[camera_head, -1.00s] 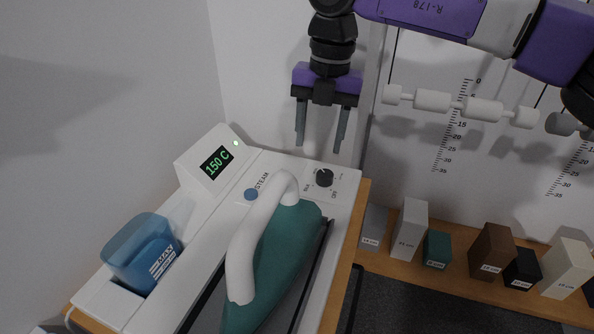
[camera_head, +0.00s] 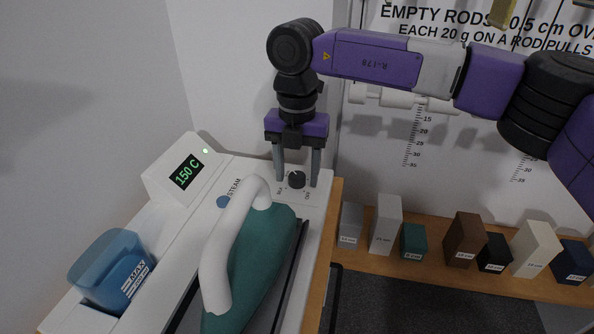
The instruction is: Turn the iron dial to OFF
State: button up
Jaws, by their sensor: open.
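The iron dial (camera_head: 297,180) is a small black knob on the white iron station (camera_head: 262,166), at its back right corner, with small labels around it. One label by its lower right seems to read OFF. My gripper (camera_head: 297,180) points down with its two grey fingers open, one on the left and one on the right of the dial. Whether the fingers touch it cannot be told. The teal iron (camera_head: 262,250) with its white handle (camera_head: 222,235) rests on the station in front of the dial. The display (camera_head: 187,171) reads 150 C in green.
A blue STEAM button (camera_head: 223,202) lies left of the dial, and a blue water tank (camera_head: 112,270) stands at front left. A wooden shelf (camera_head: 420,262) with several labelled blocks runs along the right. Hanging white rods (camera_head: 400,98) are behind my arm.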

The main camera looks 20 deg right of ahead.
grip_shut()
